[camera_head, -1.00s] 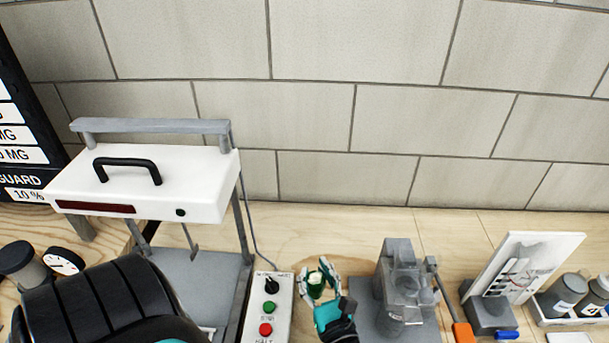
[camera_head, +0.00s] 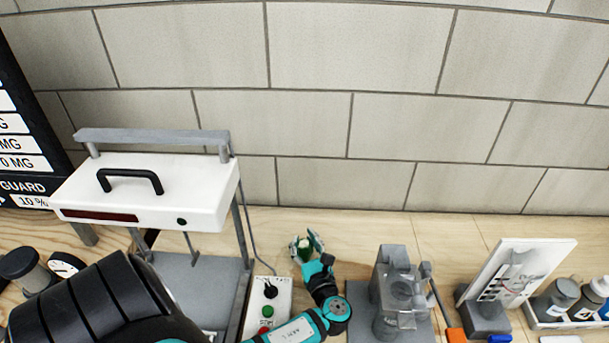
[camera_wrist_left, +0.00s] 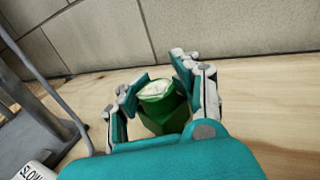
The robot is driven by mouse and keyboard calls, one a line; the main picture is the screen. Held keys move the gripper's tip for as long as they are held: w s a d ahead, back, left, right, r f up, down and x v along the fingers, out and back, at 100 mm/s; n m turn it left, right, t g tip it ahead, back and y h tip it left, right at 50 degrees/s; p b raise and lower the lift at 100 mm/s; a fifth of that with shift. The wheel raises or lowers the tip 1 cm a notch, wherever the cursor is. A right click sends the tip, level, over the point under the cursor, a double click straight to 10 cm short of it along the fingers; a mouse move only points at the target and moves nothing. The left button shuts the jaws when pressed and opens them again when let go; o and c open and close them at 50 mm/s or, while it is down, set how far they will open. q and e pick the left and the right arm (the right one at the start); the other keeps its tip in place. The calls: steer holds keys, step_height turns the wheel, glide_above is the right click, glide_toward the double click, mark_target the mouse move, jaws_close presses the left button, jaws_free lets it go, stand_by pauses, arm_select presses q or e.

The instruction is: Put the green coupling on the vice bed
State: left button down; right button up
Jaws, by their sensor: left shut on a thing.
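The green coupling (camera_wrist_left: 163,108) is in the left wrist view between the fingers of my left gripper (camera_wrist_left: 160,95). Its body is green with a pale top. My left gripper is shut on it. In the head view the left gripper (camera_head: 306,247) holds the coupling (camera_head: 304,243) over the wooden bench, just right of the switch box. The grey vice (camera_head: 397,285) stands to the right of the gripper, apart from it. Its bed is partly hidden by clear and grey parts. My right gripper is not in view.
A white-topped press frame (camera_head: 145,190) stands left, beside a switch box (camera_head: 267,300) with buttons. Right of the vice are an orange-handled tool (camera_head: 455,335), a tilted white board (camera_head: 525,270) and bottles (camera_head: 560,295). Bare bench lies behind the vice, before the tiled wall.

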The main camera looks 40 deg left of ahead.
arm_select(q)
steer(key=shift+f, duration=0.15)
steer(key=c, duration=0.8)
jaws_free()
steer(key=shift+o, duration=0.2)
